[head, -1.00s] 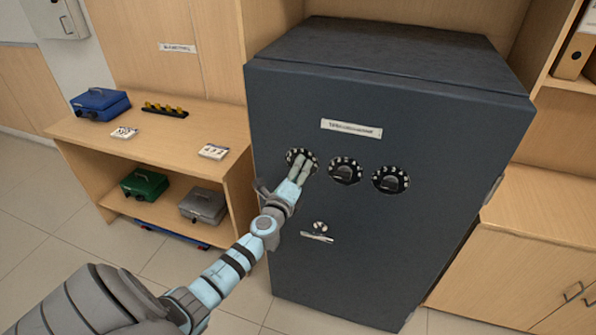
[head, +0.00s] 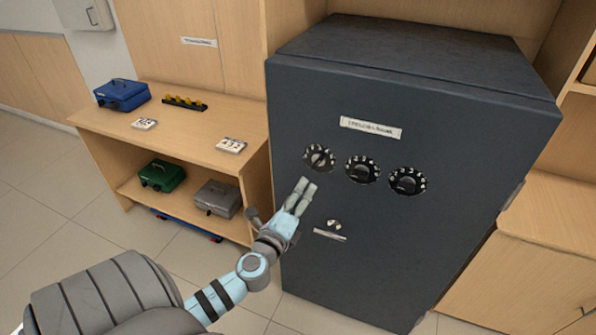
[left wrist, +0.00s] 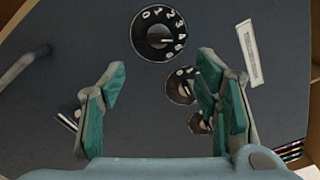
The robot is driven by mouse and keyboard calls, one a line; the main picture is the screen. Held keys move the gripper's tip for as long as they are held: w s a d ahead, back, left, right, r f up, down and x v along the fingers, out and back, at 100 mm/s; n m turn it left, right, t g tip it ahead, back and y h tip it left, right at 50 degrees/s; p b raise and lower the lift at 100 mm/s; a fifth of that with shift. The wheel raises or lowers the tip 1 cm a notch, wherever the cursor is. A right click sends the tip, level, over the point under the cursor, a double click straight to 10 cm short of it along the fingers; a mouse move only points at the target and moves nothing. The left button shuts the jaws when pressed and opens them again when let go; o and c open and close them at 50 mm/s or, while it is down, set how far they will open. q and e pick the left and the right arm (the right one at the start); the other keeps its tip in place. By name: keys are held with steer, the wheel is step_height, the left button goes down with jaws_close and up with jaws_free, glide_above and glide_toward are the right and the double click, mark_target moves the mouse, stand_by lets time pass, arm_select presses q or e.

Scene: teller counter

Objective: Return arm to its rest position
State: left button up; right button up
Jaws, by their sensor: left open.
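My left gripper (head: 306,188) is in front of the dark safe (head: 470,200), a little below the left dial (head: 319,158) and apart from it. In the left wrist view the gripper (left wrist: 165,85) is open, with nothing between its fingers. The left dial (left wrist: 158,34) shows there beyond the fingertips, fully uncovered. The middle dial (head: 362,169) and right dial (head: 407,181) sit in a row beside it. The safe's handle (head: 330,234) is below the dials. My right gripper is not in view.
A wooden shelf unit (head: 190,137) stands left of the safe. It holds a blue cash box (head: 122,95), a green box (head: 161,175), a grey box (head: 217,199) and number cards (head: 231,145). A wooden cabinet (head: 530,270) is at the right. Open floor lies at the lower left.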

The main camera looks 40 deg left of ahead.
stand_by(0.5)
arm_select(q)
steer(key=s+f+n+g+h, duration=0.1)
steer(key=s+f+n+g, duration=0.3)
steer(key=f, duration=0.7)
steer(key=s+f+n+g+h, duration=0.15)
steer(key=s+f+n, duration=0.4)
steer(key=f, duration=0.55)
steer(key=s+f+n+g, duration=0.4)
steer(key=s+f, duration=0.2)
steer(key=f, duration=0.5)
steer(key=s+d+f+n+g+h, duration=0.1)
steer(key=s+d+f+n+g, duration=0.2)
steer(key=s, duration=0.8)
steer(key=s+d+f+n+g+h, duration=0.1)
steer(key=s+d+f+n+g, duration=0.2)
steer(key=s+d+f, duration=0.5)
steer(key=s+f, duration=0.1)
steer(key=s, duration=0.3)
steer(key=shift+s, duration=0.15)
